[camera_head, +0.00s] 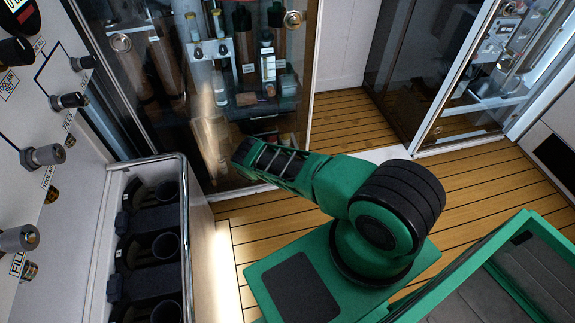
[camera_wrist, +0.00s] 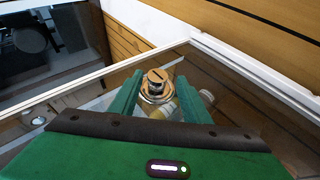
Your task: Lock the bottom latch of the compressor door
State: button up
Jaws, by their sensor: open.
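In the wrist view, a round silver latch (camera_wrist: 157,88) with a dark slot across its face sits at the glass door's edge. My gripper (camera_wrist: 159,78) is open, with one green finger on each side of this latch. I cannot tell whether the fingers touch it. In the head view, the glass compressor door (camera_head: 308,85) stands at the upper left, with a round latch at its upper right (camera_head: 292,18) and another at its left (camera_head: 120,42). My green arm reaches toward the lower part of the door. My fingertips cannot be made out in the head view.
Bottles (camera_head: 267,62) stand behind the glass. A panel with knobs (camera_head: 68,101) and a rack of dark holders (camera_head: 160,190) are at the left. Another glass-fronted cabinet (camera_head: 455,70) is at the right. Wooden floor (camera_head: 350,115) lies open between the cabinets.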

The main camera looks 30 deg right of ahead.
jog(key=v, duration=1)
jog(key=shift+a, duration=0.3)
